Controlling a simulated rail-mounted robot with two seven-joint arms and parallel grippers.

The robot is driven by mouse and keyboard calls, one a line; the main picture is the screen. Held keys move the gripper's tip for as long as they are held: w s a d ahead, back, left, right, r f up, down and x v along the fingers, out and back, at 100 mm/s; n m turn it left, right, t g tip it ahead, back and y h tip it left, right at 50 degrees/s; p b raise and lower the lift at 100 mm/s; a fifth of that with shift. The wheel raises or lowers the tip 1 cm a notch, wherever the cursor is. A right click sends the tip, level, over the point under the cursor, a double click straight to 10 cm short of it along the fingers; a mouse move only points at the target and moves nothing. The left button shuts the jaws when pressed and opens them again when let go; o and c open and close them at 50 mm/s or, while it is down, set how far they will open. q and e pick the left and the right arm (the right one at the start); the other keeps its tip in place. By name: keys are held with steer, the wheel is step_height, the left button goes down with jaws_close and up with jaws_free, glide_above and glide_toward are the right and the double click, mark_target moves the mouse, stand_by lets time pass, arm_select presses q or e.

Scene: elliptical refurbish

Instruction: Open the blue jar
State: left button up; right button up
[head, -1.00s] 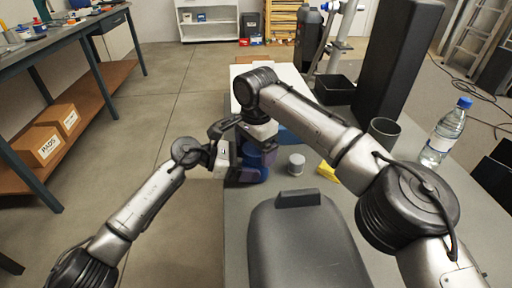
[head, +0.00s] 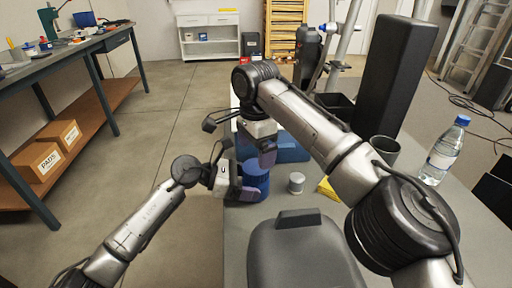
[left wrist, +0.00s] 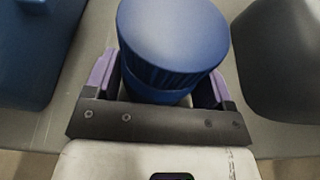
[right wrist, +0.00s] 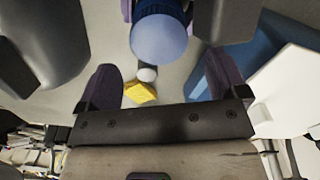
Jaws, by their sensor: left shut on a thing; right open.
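The blue jar (head: 256,183) stands upright near the left edge of the grey table. My left gripper (head: 241,182) is shut on its side; in the left wrist view the jar (left wrist: 165,97) sits between the purple fingers. The ribbed blue lid (left wrist: 173,40) is on the jar. My right gripper (head: 258,150) is open just above the jar. In the right wrist view the lid (right wrist: 160,38) lies beyond the open fingers, towards the top of the picture. The exact gap between the right fingers and the lid cannot be told.
A small grey canister (head: 296,183) and a yellow item (head: 327,190) stand right of the jar. A blue box (head: 290,150) is behind it. A dark cup (head: 382,152) and a water bottle (head: 443,150) stand further right. A dark grey chair-like shape (head: 300,250) fills the front.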

mark_target(256, 166)
steer(key=r+m, duration=0.1)
steer(key=m, duration=0.2)
steer(key=shift+r, duration=0.4)
steer(key=shift+m, duration=0.6)
steer(key=shift+f, duration=3.8)
steer(key=c, duration=0.9)
steer(key=n, duration=0.6)
